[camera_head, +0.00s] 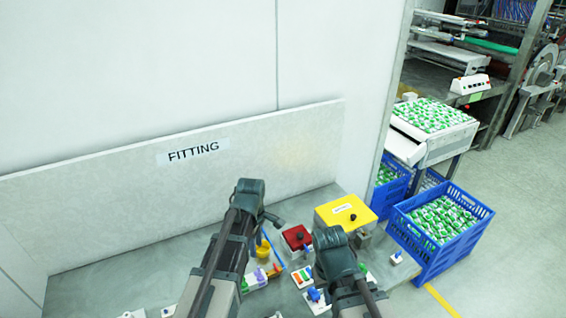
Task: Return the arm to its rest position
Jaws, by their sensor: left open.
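Both of my dark arms reach up from the bottom edge over the grey bench. My left gripper (272,221) shows only as a small dark piece beyond the end of the left arm, above the bench and beside the red box. It is open, and I see nothing held in it. My right arm (335,250) ends in front of the yellow box. Its gripper is mostly hidden behind the arm's own end, so its fingers cannot be made out.
On the bench (120,275) are a red box (297,238), a yellow box (345,211) and several small coloured parts. A wall panel marked FITTING (120,178) stands behind. Blue crates (435,262) of green-white packets stand at right. The floor beyond is clear.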

